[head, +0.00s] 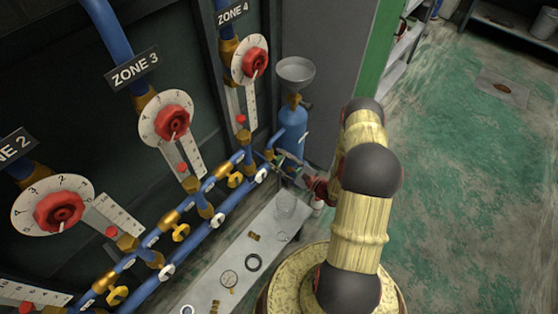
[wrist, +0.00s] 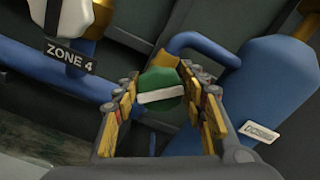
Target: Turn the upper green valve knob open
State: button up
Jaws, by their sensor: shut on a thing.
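A round green valve knob (wrist: 160,82) with a pale bar across its face sits between the fingers of my gripper (wrist: 162,88) in the wrist view. The fingers are closed on its two sides. In the head view my gripper (head: 284,164) reaches in low by the blue cylinder (head: 292,130), beside the end of the blue pipes. The knob is mostly hidden there by the gripper. Only one green knob shows clearly, so whether another lies above or below it cannot be told. How far it is turned cannot be told.
The blue cylinder also stands close to the right of the fingers in the wrist view (wrist: 245,85). Red-knobbed dials (head: 166,118) and blue pipes (head: 215,228) line the left. A pale bench (head: 215,270) holds rings and small fittings. A metal funnel (head: 294,71) is above the cylinder. The right floor is mostly clear.

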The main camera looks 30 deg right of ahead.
jog(key=n+b, duration=0.1)
jog(key=n, duration=0.3)
jog(key=shift+a+f+n, duration=0.1)
jog(key=shift+n, duration=0.2)
jog(key=n+b, duration=0.1)
jog(key=n, duration=0.4)
jog(key=shift+f, duration=0.1)
jog(key=shift+n, duration=0.3)
jog(key=o, duration=1.2)
jog(key=v, duration=1.2)
